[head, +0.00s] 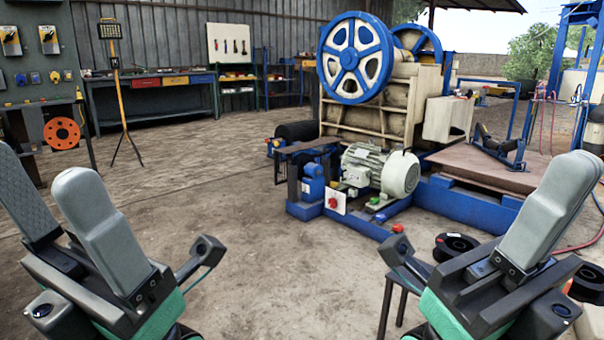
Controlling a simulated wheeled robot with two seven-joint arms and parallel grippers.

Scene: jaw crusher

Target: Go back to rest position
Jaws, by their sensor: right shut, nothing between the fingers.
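My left gripper (42,178) is at the lower left of the head view. Its two grey fingers point up and stand apart, with nothing seen between them. My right gripper (566,170) is at the lower right, its grey fingers pointing up and together, with nothing held. Both grippers are raised in front of me, well apart from each other, and neither is seen touching anything. The jaw crusher (380,110), with a cream body and blue flywheels, stands beyond them in the middle. Its grey motor (382,172) sits on the blue base frame.
A stool (403,290) stands close to my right gripper, with black spools (456,247) behind it. A yellow lamp stand (121,90) and a workbench (150,90) are at the back left. The dirt floor between my grippers is mostly clear.

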